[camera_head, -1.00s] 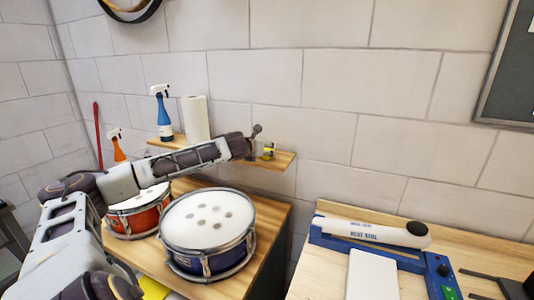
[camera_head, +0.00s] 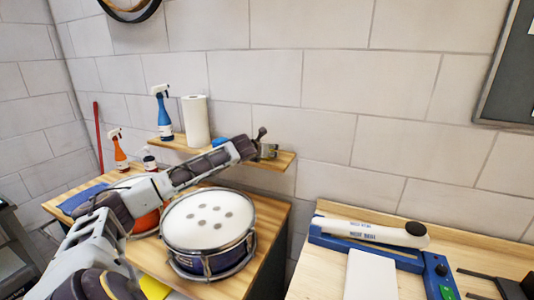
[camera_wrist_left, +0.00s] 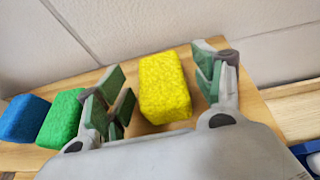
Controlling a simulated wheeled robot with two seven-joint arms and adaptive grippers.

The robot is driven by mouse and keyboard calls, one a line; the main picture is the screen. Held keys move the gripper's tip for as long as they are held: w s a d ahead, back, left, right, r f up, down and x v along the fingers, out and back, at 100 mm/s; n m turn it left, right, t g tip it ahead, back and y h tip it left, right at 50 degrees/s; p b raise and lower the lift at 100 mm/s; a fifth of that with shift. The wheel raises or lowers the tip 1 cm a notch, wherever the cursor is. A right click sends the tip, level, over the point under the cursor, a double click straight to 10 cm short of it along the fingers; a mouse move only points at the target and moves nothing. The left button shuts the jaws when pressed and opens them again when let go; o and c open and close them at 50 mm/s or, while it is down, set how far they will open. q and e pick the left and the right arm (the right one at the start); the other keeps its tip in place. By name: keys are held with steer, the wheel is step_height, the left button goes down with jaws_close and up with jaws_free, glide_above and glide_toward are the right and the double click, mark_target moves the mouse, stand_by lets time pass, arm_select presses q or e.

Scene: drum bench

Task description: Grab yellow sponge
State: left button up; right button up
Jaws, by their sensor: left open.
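The yellow sponge (camera_wrist_left: 164,88) lies on the wooden wall shelf (camera_head: 286,160). My right gripper is out of view.
A paper towel roll (camera_head: 195,121) and a blue spray bottle (camera_head: 163,113) stand on the shelf's left part. Below are a blue drum (camera_head: 208,225) and an orange spray bottle (camera_head: 120,152) on the bench. A heat sealer (camera_head: 370,236) is on the right bench.

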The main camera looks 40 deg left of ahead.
arm_select(q)
steer(key=shift+w+f, duration=0.1)
steer(key=shift+w, duration=0.05)
stand_by(0.4)
steer(key=c, duration=0.9)
